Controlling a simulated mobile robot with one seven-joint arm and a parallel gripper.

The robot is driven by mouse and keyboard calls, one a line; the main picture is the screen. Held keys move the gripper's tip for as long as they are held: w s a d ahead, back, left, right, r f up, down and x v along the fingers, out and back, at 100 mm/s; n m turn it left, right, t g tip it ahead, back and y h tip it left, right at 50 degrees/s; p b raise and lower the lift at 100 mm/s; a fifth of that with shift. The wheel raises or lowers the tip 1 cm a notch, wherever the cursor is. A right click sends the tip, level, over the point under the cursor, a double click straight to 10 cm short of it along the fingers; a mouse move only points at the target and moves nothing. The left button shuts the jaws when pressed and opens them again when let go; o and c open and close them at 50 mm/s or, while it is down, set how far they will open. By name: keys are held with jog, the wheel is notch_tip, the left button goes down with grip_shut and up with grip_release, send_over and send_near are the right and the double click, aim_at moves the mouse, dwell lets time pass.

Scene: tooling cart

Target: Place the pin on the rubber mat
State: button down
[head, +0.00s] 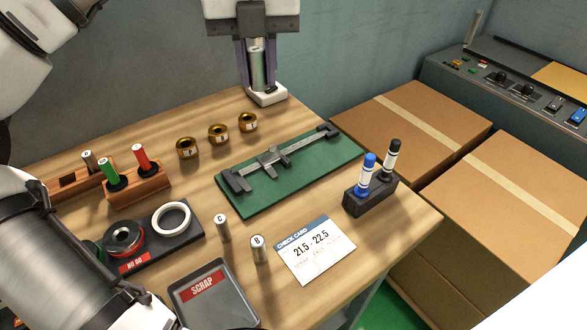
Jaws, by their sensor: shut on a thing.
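My gripper (257,68) is at the top middle, pointing down, with its dark fingers shut on a silver metal pin (257,66). The green mat (300,181) lies mid-table, in front and to the right of my gripper. A caliper (270,160) lies along it. Two more silver pins, marked C (221,228) and B (259,250), stand upright in front of the mat.
A check card (316,251) and a marker holder (370,198) are at right. A scrap tray (215,305) is at front. Brass rings (218,133) stand behind the mat. Gauges in wooden blocks (140,188) and a dark ring tray (180,236) are left. Cardboard boxes (410,125) stand beyond the table.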

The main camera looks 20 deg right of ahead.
aim_at(257, 180)
jog(key=f+m, duration=0.1)
jog(key=f, duration=0.5)
jog(key=a+f+m+b, duration=0.1)
jog(key=f+m, duration=0.1)
jog(key=f, duration=0.5)
jog(key=f+m, duration=0.2)
jog(key=f, duration=0.4)
jog(key=shift+w+a+f+b, duration=0.25)
jog(key=shift+a+f+b, duration=0.05)
jog(key=shift+a, duration=0.1)
jog(key=shift+f+b, duration=0.3)
jog(key=shift+b, duration=0.1)
jog(key=c, duration=1.2)
grip_release()
jog(key=shift+s, duration=0.1)
jog(key=shift+c, duration=0.2)
